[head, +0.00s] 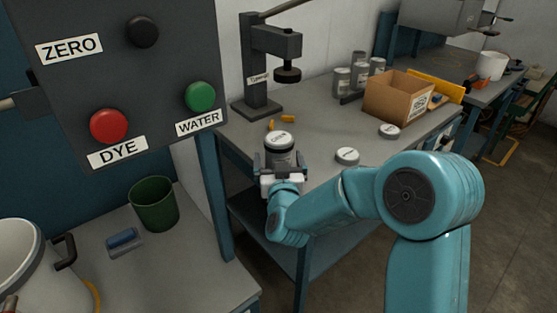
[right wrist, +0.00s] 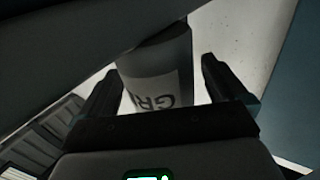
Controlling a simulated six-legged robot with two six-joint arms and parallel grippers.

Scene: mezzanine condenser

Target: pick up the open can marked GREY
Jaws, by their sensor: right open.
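A grey can (head: 279,153) stands near the front edge of the workbench, with a pale, lettered top that I cannot read clearly. In the right wrist view the can (right wrist: 160,75) shows a pale label with the letters "GR"; the rest is cut off or turned away. My right gripper (head: 278,168) is at the can on its near side. Its two jaws are open, one on each side of the can, and a gap shows between the can and the right-hand jaw in the wrist view. My left gripper is not in view.
Two pale round lids (head: 347,156) (head: 389,131) lie right of the can. A dark press (head: 262,70) stands behind it, with small orange pieces (head: 271,124) nearby. A cardboard box (head: 396,97) and several grey cans (head: 342,81) are farther back. A button panel (head: 150,75) hangs at left.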

